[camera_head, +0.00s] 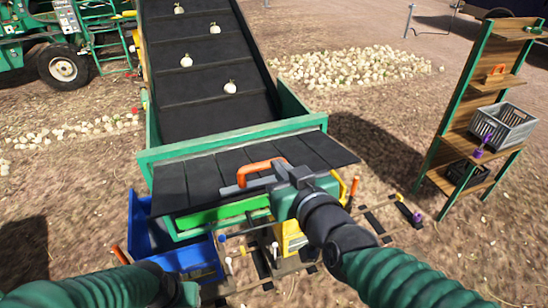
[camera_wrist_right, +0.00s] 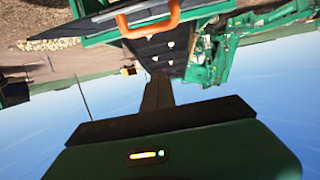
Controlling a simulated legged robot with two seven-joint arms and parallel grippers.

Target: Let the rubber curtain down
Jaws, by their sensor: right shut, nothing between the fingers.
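The black rubber curtain (camera_head: 203,175), made of wide strips, is spread out flat and raised at the front of the green hopper, below the conveyor. An orange handle (camera_head: 262,165) shows over it, and also at the top of the right wrist view (camera_wrist_right: 150,24). My right gripper (camera_head: 228,190) is shut and empty, just in front of the handle and over the curtain's front part. In the right wrist view its closed fingers (camera_wrist_right: 158,78) point towards the handle and curtain, with a gap in the picture.
The dark conveyor (camera_head: 190,75) carries several onions. Below the curtain are a green strip (camera_head: 225,212), a blue bin (camera_head: 195,256) and a yellow part (camera_head: 290,240). A wooden shelf (camera_head: 510,80) with a grey crate (camera_head: 503,125) stands at right. Open soil lies between.

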